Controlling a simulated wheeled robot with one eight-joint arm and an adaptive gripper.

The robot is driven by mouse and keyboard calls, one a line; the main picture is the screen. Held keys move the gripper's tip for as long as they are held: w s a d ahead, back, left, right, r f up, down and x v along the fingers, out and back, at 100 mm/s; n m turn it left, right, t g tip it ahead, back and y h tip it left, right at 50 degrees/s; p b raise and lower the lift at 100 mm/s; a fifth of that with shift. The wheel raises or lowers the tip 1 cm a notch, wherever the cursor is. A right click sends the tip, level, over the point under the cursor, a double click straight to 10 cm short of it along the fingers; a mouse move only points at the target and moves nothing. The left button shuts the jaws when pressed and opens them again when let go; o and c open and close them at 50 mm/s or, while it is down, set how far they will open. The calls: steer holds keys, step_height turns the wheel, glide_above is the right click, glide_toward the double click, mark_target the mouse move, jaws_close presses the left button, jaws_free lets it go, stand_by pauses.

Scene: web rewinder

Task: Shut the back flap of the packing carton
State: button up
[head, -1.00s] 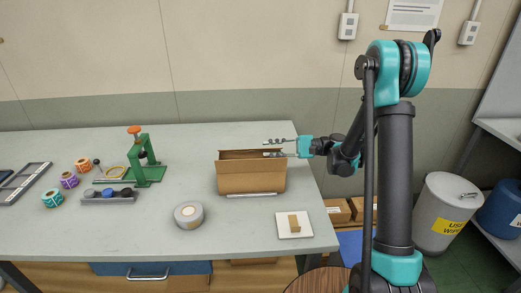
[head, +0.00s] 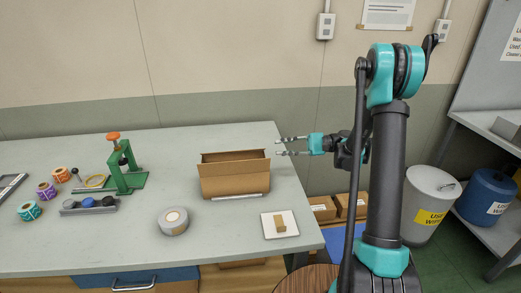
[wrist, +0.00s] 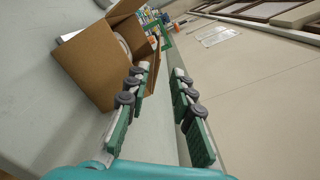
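The packing carton (head: 234,184) is a brown box standing on the table with its top open in the head view. A brown panel, seemingly the back flap (head: 234,156), stands up along its far edge; I cannot tell its exact angle. My gripper (head: 279,147) is open and empty, its fingers pointing left, just beyond the carton's back right corner and apart from it. In the wrist view, the open carton (wrist: 90,65) is at upper left, and my gripper's fingers (wrist: 160,75) are spread with nothing between them, partly covering the carton's near edge.
A tape roll (head: 174,221) and a white pad with a small tan block (head: 279,225) lie in front of the carton. A green press (head: 124,170), several coloured spools and a grey rack (head: 89,205) are to the left. The table behind the carton is clear.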

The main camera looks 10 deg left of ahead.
steer(key=x, duration=1.4)
steer(key=shift+s+a, duration=0.15)
steer(key=shift+a, duration=0.15)
jaws_close()
